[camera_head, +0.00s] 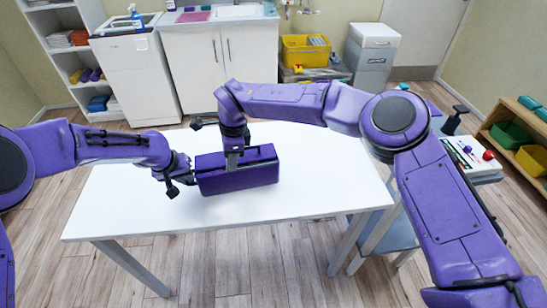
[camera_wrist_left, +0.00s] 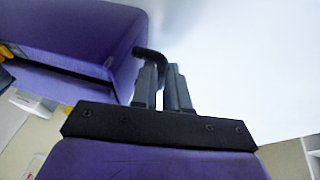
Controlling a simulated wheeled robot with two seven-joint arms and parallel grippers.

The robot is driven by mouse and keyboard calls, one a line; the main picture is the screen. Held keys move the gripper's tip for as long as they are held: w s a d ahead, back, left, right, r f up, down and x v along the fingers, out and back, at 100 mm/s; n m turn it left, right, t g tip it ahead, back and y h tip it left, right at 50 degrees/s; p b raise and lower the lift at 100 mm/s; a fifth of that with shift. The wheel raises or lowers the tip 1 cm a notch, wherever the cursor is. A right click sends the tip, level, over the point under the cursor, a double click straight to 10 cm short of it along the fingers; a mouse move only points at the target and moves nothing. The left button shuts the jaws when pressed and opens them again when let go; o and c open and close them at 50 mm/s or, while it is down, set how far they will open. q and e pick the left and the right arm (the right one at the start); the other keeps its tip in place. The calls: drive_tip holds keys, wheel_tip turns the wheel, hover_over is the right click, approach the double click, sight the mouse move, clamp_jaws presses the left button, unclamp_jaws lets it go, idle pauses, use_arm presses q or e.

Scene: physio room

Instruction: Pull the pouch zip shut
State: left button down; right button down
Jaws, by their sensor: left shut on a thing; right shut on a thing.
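The purple box-shaped pouch (camera_head: 240,180) lies on the white table. It also shows in the left wrist view (camera_wrist_left: 85,35). My left gripper (camera_head: 187,178) is at the pouch's left end. In the left wrist view its fingers (camera_wrist_left: 162,88) are shut on a small black end tab (camera_wrist_left: 149,54) that sticks out beside the pouch. My right gripper (camera_head: 232,158) comes down from above onto the middle of the pouch's top. It is shut on the zip pull there, which its fingers hide. How far the zip is open cannot be made out.
The white table (camera_head: 310,175) is otherwise bare, with free room around the pouch. A cart (camera_head: 470,155) with small items stands at the right. Cabinets (camera_head: 220,55) and a yellow crate (camera_head: 305,52) stand behind the table.

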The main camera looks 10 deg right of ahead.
use_arm(q)
drive_tip(key=shift+s+f, duration=0.1)
use_arm(e)
drive_tip(key=shift+a, duration=0.25)
drive_tip(key=c, duration=1)
unclamp_jaws()
drive_tip(key=shift+c, duration=0.2)
drive_tip(key=shift+r, duration=4)
use_arm(q)
drive_tip(key=c, duration=1.2)
unclamp_jaws()
use_arm(e)
drive_tip(key=shift+a, duration=0.1)
